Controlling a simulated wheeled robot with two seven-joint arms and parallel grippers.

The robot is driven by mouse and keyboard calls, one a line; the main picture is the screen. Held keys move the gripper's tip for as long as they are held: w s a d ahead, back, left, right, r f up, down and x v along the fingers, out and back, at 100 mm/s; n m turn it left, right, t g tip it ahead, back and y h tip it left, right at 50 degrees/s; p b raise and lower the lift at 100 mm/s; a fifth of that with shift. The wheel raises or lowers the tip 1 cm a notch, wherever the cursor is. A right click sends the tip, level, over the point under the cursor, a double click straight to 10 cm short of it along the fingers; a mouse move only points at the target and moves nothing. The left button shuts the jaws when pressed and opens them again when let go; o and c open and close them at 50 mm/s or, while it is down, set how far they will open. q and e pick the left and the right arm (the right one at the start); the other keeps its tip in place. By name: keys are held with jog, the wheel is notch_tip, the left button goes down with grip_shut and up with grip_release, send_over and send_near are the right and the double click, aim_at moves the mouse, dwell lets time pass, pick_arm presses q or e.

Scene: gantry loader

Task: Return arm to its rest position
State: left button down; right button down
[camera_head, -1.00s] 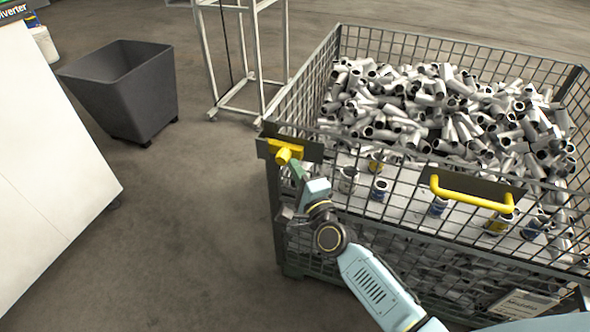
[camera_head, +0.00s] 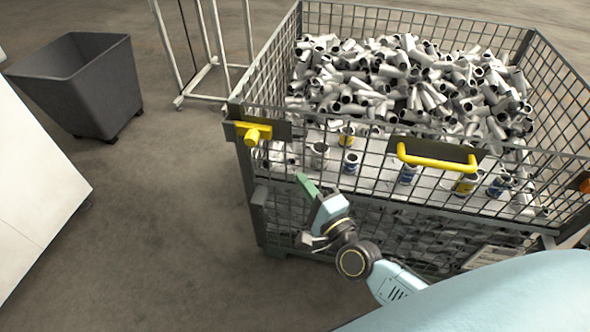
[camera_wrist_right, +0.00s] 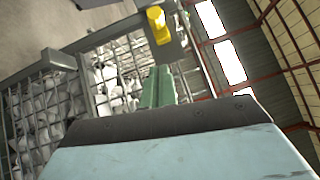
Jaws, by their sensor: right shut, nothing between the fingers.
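My right arm comes in from the lower right of the head view, with its right gripper (camera_head: 306,184) in front of the mesh crate's near side. Its green fingers are shut with nothing between them, and they also show in the right wrist view (camera_wrist_right: 158,88). The fingers are apart from the yellow latch (camera_head: 257,133) at the crate's near left corner, below and to its right in the head view. The yellow latch (camera_wrist_right: 157,24) shows beyond the fingertips in the wrist view. My left gripper is not in view.
The wire mesh crate (camera_head: 527,45) holds many grey tubes (camera_head: 415,75) and several cans on a pale board. A yellow handle (camera_head: 436,161) is on its front. A dark bin (camera_head: 85,90) and a white frame (camera_head: 212,70) stand behind left. Floor left of the crate is clear.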

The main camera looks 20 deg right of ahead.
jog(key=shift+s, duration=0.2)
dwell(0.4)
